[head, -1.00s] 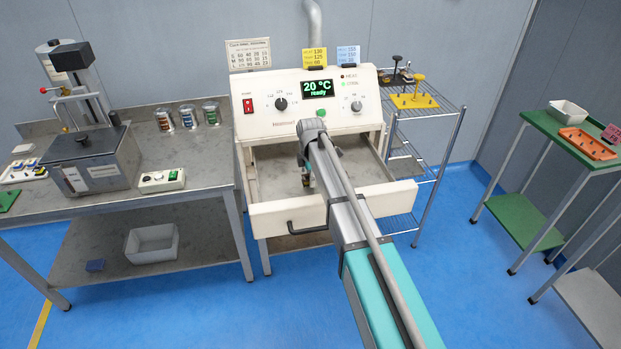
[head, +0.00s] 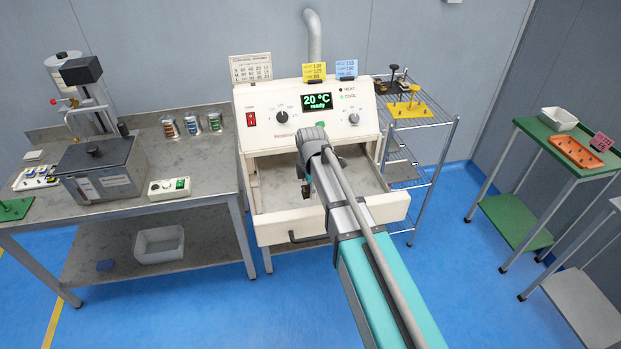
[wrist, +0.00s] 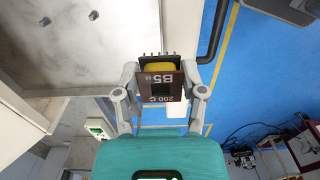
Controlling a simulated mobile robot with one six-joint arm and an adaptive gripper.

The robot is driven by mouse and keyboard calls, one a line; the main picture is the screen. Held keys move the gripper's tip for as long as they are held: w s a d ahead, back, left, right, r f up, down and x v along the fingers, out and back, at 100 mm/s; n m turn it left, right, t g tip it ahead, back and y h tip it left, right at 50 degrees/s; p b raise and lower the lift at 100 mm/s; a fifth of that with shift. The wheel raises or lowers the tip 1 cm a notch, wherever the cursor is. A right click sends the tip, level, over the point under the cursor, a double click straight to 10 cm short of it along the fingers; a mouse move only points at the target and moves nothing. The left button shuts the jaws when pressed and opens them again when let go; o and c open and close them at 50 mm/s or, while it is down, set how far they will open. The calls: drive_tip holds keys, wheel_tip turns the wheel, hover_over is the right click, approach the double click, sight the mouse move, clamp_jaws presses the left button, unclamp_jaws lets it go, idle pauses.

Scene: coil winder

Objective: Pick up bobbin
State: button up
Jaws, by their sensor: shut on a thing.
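The bobbin (wrist: 160,86) is a dark brown, square-flanged piece with a yellow winding, thin metal pins and the printed label "B5 M 200 C". In the wrist view it sits between the two grey fingers of my gripper (wrist: 160,97), which is shut on it from both sides. In the head view my gripper (head: 306,191) hangs over the open drawer of the cream machine, mostly behind my arm. The bobbin is too small and hidden to make out clearly there.
A workbench (head: 200,178) with a grey tank (head: 100,175) stands left. A wire rack (head: 430,120) and a green cart (head: 540,135) stand right. Blue floor in front is clear.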

drive_tip(key=shift+s+d+r+p, duration=0.1)
drive_tip(key=shift+s+r+p, duration=0.25)
drive_tip(key=shift+s, duration=0.55)
drive_tip(key=shift+s+d+r+p, duration=0.15)
drive_tip(key=shift+s+r, duration=0.3)
drive_tip(key=shift+s, duration=0.45)
drive_tip(key=shift+a, duration=0.1)
